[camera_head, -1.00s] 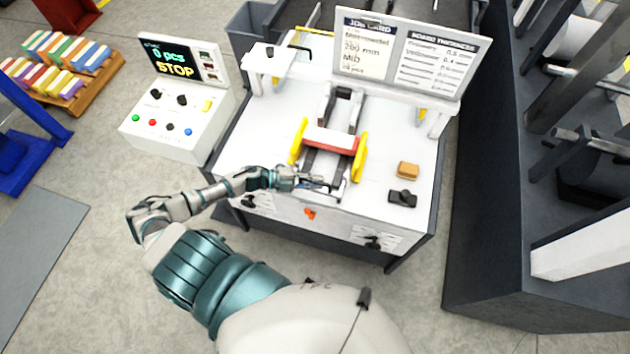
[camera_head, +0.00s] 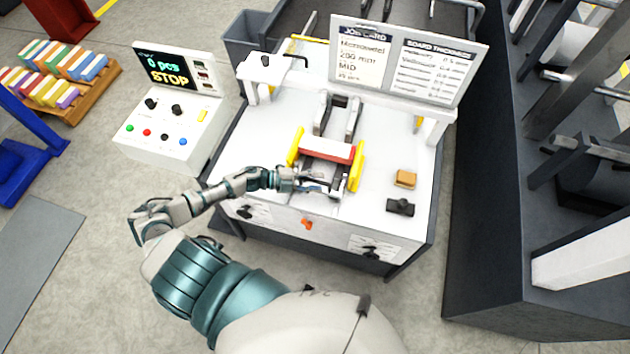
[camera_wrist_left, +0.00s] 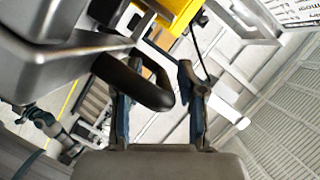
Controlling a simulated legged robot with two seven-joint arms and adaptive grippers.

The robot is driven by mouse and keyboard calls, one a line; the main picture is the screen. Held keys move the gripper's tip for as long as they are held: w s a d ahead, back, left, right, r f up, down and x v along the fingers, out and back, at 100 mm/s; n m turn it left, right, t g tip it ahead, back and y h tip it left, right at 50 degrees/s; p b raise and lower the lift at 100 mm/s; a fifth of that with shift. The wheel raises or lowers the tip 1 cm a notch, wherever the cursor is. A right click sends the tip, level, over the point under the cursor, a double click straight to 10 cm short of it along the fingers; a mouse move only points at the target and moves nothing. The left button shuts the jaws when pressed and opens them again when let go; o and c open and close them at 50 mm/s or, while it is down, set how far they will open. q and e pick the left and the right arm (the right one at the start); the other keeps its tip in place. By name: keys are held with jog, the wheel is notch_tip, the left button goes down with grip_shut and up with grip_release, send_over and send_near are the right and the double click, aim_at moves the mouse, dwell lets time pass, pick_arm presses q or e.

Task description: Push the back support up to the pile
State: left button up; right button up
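The pile (camera_head: 328,149), with a red front edge and a pale top, lies between two yellow side guides on the white machine top. A grey metal frame (camera_head: 336,193), which looks like the back support, stands on the near side of the pile, partly hidden by my left gripper. My left gripper (camera_head: 312,184) is low over the table at this frame. In the left wrist view, its two fingers (camera_wrist_left: 158,105) are apart, with a dark curved handle (camera_wrist_left: 150,85) between or just beyond them; I cannot tell whether they touch it. My right gripper is not in view.
Yellow guides (camera_head: 295,147) flank the pile. A tan block (camera_head: 405,178) and a black block (camera_head: 400,206) lie at the right of the table. The job card board (camera_head: 408,60) stands behind. A control box (camera_head: 170,125) reading STOP is at the left.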

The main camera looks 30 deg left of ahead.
pick_arm(q)
jog(key=shift+w+a, duration=0.1)
jog(key=shift+a, duration=0.05)
jog(key=v, duration=1.1)
jog(key=shift+s+a, duration=0.25)
jog(key=shift+a, duration=0.1)
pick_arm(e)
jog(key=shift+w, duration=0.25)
pick_arm(q)
jog(key=shift+r, duration=0.1)
